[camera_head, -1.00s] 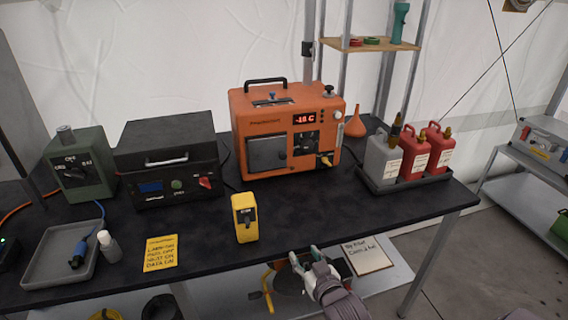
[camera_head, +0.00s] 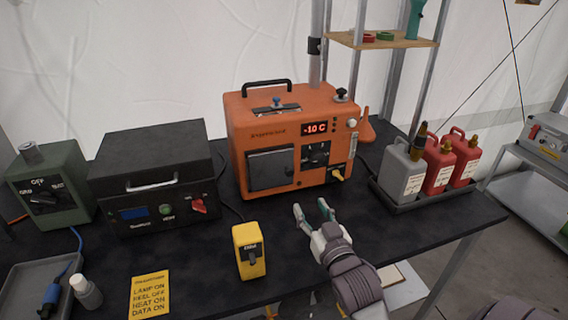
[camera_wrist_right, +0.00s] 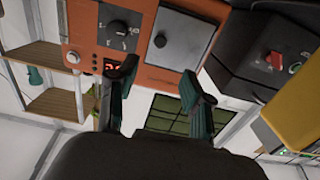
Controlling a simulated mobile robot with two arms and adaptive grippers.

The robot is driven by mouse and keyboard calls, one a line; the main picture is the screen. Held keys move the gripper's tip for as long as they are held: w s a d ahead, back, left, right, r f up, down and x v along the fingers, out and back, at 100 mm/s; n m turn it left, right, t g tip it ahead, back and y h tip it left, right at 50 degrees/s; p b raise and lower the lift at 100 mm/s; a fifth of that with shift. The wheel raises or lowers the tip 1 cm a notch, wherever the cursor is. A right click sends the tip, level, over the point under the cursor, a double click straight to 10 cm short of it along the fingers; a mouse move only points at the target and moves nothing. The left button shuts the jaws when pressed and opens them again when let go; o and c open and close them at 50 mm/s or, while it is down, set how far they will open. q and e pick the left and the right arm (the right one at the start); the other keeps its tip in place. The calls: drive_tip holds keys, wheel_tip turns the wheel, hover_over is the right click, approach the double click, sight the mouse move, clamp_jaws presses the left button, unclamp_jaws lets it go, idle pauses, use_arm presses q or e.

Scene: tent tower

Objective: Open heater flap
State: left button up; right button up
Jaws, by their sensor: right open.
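The heater is an orange box (camera_head: 262,135) with a black top handle and a red display reading about -10 C, standing at the back middle of the dark table. Its dark square flap (camera_head: 270,170) is on the left of the front face and looks shut. The flap also shows in the right wrist view as a grey panel (camera_wrist_right: 180,38). My right gripper (camera_head: 312,208) is open and empty above the table, in front of the heater and apart from it, a little right of the flap. In the right wrist view its two fingers (camera_wrist_right: 160,95) are spread. My left gripper is not in view.
A yellow switch box (camera_head: 249,250) stands on the table left of my right gripper. A black case (camera_head: 155,170) is left of the heater. A tray (camera_head: 400,196) with a grey and two red jugs sits at right. The table between is clear.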

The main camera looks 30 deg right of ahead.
drive_tip(key=w, duration=0.1)
drive_tip(key=p, duration=0.1)
approach(290, 173)
drive_tip(key=w, duration=0.2)
drive_tip(key=x, duration=0.6)
drive_tip(key=shift+d, duration=0.3)
drive_tip(key=shift+w+d+p, duration=0.15)
drive_tip(key=shift+w+p, duration=0.15)
drive_tip(key=shift+w, duration=0.35)
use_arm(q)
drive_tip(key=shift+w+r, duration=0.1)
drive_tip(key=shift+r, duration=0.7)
use_arm(e)
drive_tip(key=shift+c, duration=0.5)
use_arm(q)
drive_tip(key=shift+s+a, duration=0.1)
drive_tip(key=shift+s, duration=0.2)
use_arm(e)
clamp_jaws()
